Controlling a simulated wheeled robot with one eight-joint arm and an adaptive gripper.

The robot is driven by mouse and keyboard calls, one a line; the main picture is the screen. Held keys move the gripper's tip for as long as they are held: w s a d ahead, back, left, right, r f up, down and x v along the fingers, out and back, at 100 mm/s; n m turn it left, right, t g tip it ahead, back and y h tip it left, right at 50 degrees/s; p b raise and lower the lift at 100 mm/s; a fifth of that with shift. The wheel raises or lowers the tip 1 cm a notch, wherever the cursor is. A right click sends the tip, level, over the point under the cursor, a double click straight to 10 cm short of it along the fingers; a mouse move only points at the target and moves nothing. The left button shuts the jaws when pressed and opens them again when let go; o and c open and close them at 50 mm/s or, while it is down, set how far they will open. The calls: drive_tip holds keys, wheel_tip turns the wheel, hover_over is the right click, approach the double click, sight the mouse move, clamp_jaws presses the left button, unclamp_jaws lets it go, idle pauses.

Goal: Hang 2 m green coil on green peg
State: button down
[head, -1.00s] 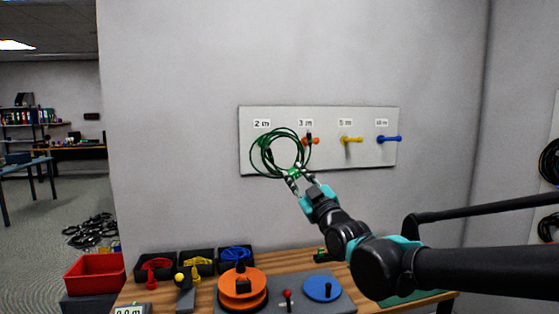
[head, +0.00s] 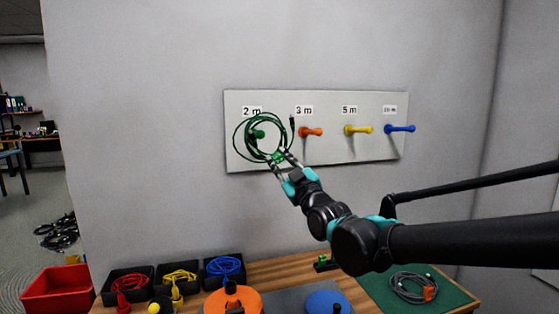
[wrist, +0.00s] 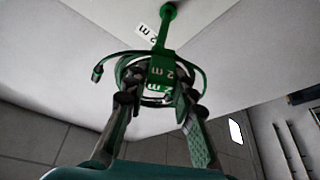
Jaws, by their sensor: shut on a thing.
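The green coil (head: 240,151) is a loose ring of cable in front of the left end of the peg board. My gripper (head: 279,161) is shut on its green tag at the lower right of the ring. The green peg (head: 258,134) shows inside the ring's outline, under the 2 m label. In the wrist view, the green peg (wrist: 168,14) comes from the wall side toward the coil, and its near part is lost behind the tag (wrist: 161,72) marked 2 m. I cannot tell whether the ring is around the peg or just in front of it.
Orange (head: 312,132), yellow (head: 358,129) and blue (head: 400,128) pegs stick out to the right on the white board (head: 333,151). Below, a wooden table (head: 281,268) holds black bins of coils and a grey coil (head: 413,288) on a green mat. A red bin (head: 57,289) stands at left.

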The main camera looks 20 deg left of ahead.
drive_tip(key=w+a+f, duration=0.2)
drive_tip(key=w+a, duration=0.2)
drive_tip(key=w, duration=0.3)
drive_tip(key=w+a+f, duration=0.2)
drive_tip(key=w+a, duration=0.3)
drive_tip(key=w, duration=0.3)
drive_tip(key=shift+w+a+f, duration=0.25)
idle(1.6)
idle(0.5)
drive_tip(key=c, duration=1.2)
unclamp_jaws()
